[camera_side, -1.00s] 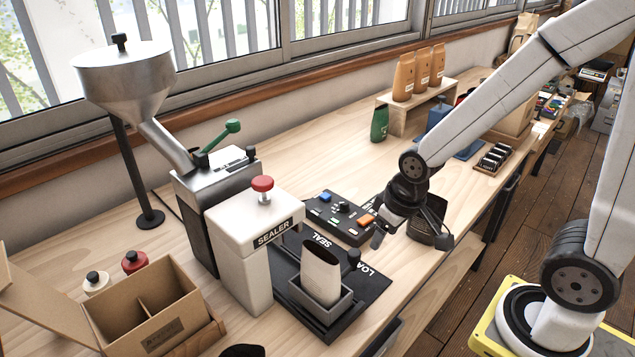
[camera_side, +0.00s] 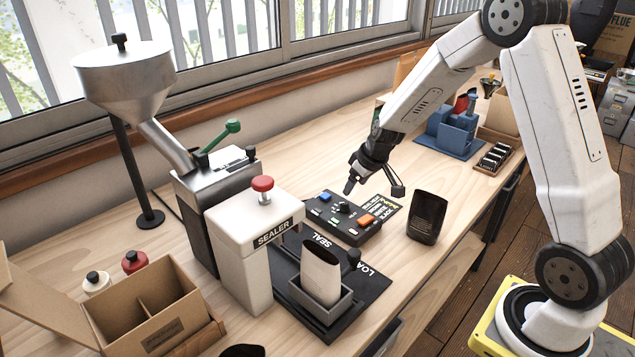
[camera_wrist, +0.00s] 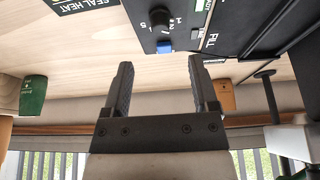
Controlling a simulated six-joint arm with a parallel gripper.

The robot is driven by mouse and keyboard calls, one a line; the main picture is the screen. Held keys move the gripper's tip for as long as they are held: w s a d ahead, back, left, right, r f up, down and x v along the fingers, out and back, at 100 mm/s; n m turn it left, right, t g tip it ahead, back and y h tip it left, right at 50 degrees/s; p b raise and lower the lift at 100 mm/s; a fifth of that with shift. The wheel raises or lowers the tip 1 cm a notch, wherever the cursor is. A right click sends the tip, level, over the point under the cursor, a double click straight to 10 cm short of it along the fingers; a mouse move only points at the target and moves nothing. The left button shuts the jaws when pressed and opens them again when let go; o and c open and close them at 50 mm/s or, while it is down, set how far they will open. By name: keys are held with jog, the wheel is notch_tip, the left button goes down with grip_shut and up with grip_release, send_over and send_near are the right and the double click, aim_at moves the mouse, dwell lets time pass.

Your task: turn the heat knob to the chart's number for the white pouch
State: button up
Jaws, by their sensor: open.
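The heat knob (camera_side: 344,207) is a small black dial on the dark control panel (camera_side: 330,228), between a blue and an orange button. It also shows at the top of the wrist view (camera_wrist: 160,19), with a few scale marks beside it; its setting is unclear. The white pouch (camera_side: 320,270) stands upright in the sealer's grey tray. My gripper (camera_side: 373,187) is open and empty, above and right of the knob, apart from it.
The white sealer (camera_side: 245,250) with a red knob stands left of the panel. A black pouch (camera_side: 427,217) stands right of it. A blue holder (camera_side: 452,135) is behind. An open cardboard box (camera_side: 160,305) is at front left.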

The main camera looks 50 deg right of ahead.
aim_at(345, 202)
jog(key=shift+f, duration=0.1)
jog(key=shift+x, duration=3.8)
jog(key=shift+w, duration=0.1)
jog(key=shift+c, duration=0.2)
grip_shut()
